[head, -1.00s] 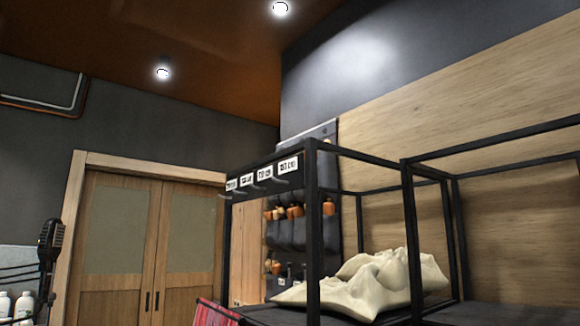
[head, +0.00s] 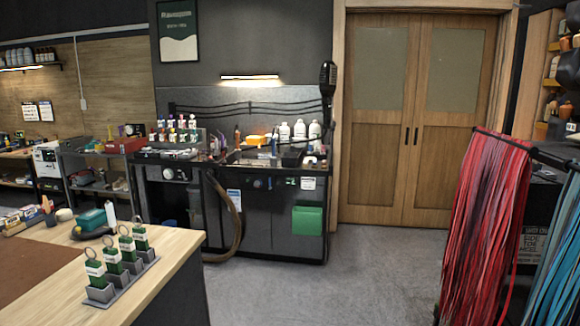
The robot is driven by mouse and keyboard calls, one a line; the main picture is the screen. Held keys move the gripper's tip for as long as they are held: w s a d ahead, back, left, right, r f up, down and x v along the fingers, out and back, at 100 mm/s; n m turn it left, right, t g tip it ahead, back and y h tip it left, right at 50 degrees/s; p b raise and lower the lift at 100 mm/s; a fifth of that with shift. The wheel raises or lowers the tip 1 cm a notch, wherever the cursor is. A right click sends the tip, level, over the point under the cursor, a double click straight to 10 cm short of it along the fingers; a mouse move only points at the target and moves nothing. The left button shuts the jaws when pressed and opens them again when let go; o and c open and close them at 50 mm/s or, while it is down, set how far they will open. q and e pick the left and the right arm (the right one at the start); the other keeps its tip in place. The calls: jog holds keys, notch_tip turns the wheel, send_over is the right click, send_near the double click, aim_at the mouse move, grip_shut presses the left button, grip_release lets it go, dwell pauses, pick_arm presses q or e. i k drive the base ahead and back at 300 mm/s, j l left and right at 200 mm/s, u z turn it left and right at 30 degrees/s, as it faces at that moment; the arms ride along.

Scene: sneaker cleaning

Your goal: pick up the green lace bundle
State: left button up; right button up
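I cannot make out a bundle that is plainly the green lace bundle. Long teal laces (head: 556,265) hang at the far right edge of the head view, partly cut off by the frame. Long red laces (head: 490,215) hang beside them on a dark rack bar. Several green pieces with white labels and rings (head: 113,262) stand in a grey holder on the left table; I cannot tell whether they are laces. Neither of my grippers is in view.
A wooden-topped table (head: 165,272) fills the lower left. A dark workbench (head: 275,210) with bottles and tools stands against the back wall, with a green bin (head: 307,221) on its front. Wooden double doors (head: 415,130) are shut. Grey floor (head: 350,275) is clear in the middle.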

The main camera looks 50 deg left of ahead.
aim_at(111, 257)
jog(key=u, duration=0.45)
jog(key=i+u, duration=0.1)
jog(key=u, duration=0.35)
jog(key=i+u, duration=0.1)
jog(key=u, duration=0.8)
jog(key=i+u, duration=0.1)
jog(key=u, duration=0.8)
jog(key=k+j, duration=0.2)
jog(key=j, duration=0.15)
jog(key=i+l, duration=0.15)
